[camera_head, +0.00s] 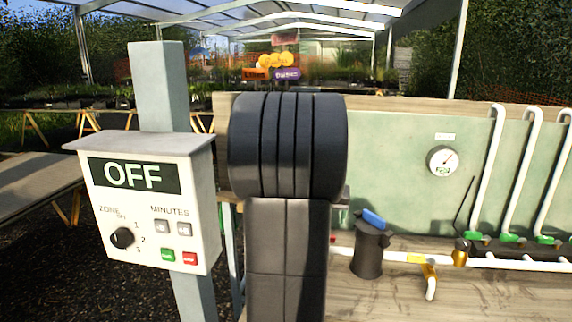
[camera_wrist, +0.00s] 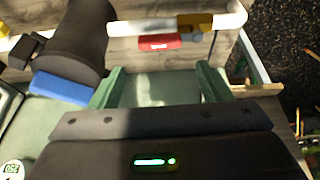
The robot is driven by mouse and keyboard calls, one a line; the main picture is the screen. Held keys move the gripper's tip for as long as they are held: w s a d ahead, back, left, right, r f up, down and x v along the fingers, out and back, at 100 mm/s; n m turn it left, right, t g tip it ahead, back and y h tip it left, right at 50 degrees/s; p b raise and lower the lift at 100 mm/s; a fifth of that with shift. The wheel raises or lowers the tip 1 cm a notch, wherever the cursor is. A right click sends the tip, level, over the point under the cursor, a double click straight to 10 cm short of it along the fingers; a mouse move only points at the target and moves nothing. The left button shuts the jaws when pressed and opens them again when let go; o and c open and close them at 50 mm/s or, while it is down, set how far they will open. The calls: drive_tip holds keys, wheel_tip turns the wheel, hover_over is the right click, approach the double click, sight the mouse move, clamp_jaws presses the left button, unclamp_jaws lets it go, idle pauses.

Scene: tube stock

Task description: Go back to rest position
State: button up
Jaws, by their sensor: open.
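My gripper (camera_wrist: 160,82) shows in the wrist view with its two pale green fingers spread apart. Nothing is held between them; the pale green board shows in the gap.
Left of my arm stands a white control box (camera_head: 150,205) reading OFF, on a post. To the right, a black canister with a blue handle (camera_head: 373,219) stands on the wooden bench (camera_head: 390,300). Behind are a round gauge (camera_head: 442,161), white pipes and green valves (camera_head: 511,239).

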drive_tip(key=x, duration=0.9)
drive_tip(key=shift+s, duration=0.15)
drive_tip(key=shift+r, duration=0.2)
